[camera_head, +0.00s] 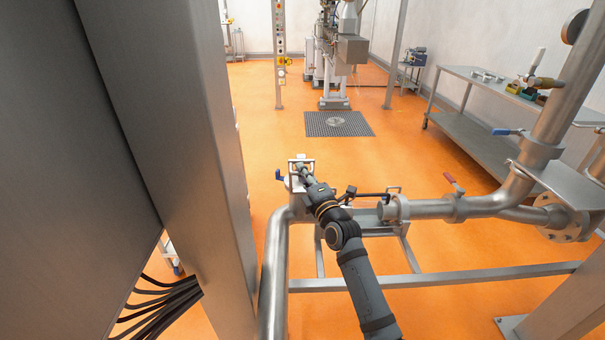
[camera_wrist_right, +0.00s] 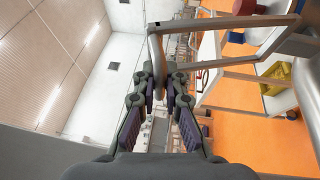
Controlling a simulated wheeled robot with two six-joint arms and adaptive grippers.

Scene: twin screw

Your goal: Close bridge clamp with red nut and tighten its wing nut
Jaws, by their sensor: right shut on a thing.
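My right gripper (camera_head: 304,174) reaches forward to a small metal clamp frame (camera_head: 300,161) on the pipe end at the centre. In the right wrist view its fingers (camera_wrist_right: 158,80) close on an upright metal bar (camera_wrist_right: 155,50) of a rectangular metal frame (camera_wrist_right: 225,22). I take this as the bridge clamp, but cannot be sure. A second small metal frame (camera_head: 393,190) stands to the right by the horizontal pipe. A red nut or wing nut cannot be made out clearly. My left gripper is not in view.
A blue handle (camera_head: 279,175) sits just left of the clamp frame. Steel pipes (camera_head: 430,209) with a red-handled valve (camera_head: 452,181) run to the right. A steel post (camera_head: 195,120) blocks the left. A workbench (camera_head: 480,95) stands back right; the orange floor ahead is open.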

